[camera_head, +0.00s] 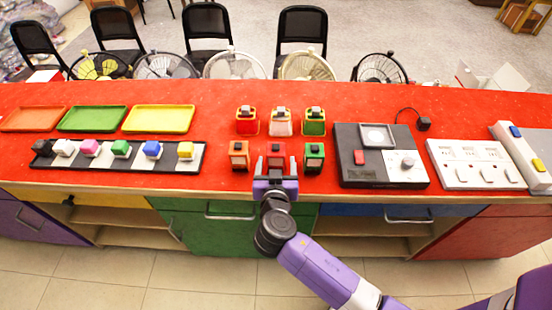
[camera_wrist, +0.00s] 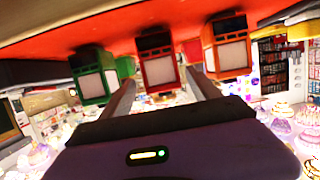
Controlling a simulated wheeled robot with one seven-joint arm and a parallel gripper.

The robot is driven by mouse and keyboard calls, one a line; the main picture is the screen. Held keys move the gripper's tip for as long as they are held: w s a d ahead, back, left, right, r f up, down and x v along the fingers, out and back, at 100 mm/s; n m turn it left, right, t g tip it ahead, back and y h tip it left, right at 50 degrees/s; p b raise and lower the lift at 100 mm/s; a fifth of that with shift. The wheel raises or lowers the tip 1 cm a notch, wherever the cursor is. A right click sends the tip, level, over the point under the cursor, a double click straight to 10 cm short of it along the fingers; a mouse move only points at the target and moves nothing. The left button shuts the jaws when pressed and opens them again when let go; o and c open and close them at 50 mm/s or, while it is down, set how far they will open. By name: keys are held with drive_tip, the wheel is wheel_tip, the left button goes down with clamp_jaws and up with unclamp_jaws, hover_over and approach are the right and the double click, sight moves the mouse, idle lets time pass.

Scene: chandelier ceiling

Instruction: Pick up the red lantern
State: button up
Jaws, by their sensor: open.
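A red lantern (camera_head: 276,150) stands in the middle of the front row of small lanterns on the red counter. My gripper (camera_head: 276,162) is open in front of it, with one finger at each side. In the wrist view, tilted and upside down, the red lantern (camera_wrist: 157,68) with its pale panel shows between the two fingertips (camera_wrist: 160,80); I see no finger pressed on it. Its lower part is partly hidden by my gripper in the head view.
An orange lantern (camera_head: 238,157) and a green lantern (camera_head: 313,159) stand close at either side. A dark device (camera_head: 382,172) lies right; a strip of coloured blocks (camera_head: 110,160) lies left.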

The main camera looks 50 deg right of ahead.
drive_tip(key=shift+w+d+r, duration=0.15)
drive_tip(key=shift+w+d, duration=0.3)
drive_tip(key=shift+d, duration=0.05)
drive_tip(key=shift+w+d+p, duration=0.3)
drive_tip(key=shift+f+p+x, duration=0.3)
drive_tip(key=shift+p+x, duration=0.15)
drive_tip(key=shift+x, duration=1.05)
drive_tip(key=shift+f+p+x, duration=0.25)
drive_tip(key=shift+p+x, duration=0.2)
drive_tip(key=shift+x, duration=1)
drive_tip(key=shift+s+a+f, duration=0.1)
drive_tip(key=shift+a, duration=0.05)
clamp_jaws()
